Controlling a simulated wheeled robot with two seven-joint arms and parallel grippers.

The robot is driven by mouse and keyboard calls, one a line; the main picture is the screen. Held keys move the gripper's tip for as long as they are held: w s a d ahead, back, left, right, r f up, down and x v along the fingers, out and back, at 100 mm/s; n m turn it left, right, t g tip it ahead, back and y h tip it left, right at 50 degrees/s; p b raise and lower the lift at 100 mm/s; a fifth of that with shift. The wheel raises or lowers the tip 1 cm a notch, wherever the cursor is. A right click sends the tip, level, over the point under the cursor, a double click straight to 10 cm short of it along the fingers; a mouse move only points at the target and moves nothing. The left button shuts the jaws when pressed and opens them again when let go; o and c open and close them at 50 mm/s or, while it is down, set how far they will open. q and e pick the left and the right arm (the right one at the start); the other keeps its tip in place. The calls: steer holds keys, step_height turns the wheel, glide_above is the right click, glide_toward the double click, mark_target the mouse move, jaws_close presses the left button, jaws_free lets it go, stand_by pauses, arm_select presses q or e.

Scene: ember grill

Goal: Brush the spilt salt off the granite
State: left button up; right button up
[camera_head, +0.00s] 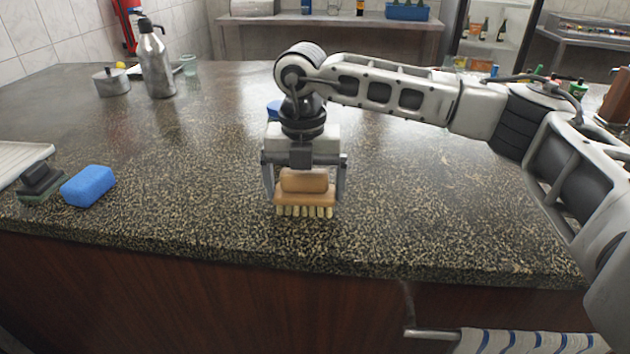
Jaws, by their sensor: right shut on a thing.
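My right gripper (305,175) points down over the middle of the speckled granite counter (190,220). It is shut on a wooden brush (304,196) with pale bristles. The bristles face down and are at or very close to the granite, near the counter's front edge; I cannot tell if they touch. I cannot make out the spilt salt against the speckled stone. My left gripper is not in view.
A blue sponge (88,186) and a dark green-based scrubber (41,182) lie at the left. A metal bottle (155,62), a lidded tin (111,82) and a glass (189,65) stand at the back left. A striped towel (530,342) hangs below the front edge.

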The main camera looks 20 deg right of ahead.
step_height(320, 180, up, 3)
steer(key=shift+a+r+p, duration=0.1)
steer(key=shift+r+p, duration=0.05)
steer(key=shift+p, duration=0.75)
steer(key=shift+r+p, duration=0.45)
steer(key=shift+r, duration=0.25)
steer(key=shift+r+p, duration=0.9)
steer(key=shift+r, duration=0.5)
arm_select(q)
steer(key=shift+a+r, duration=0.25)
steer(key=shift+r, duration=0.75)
arm_select(e)
steer(key=shift+r, duration=0.3)
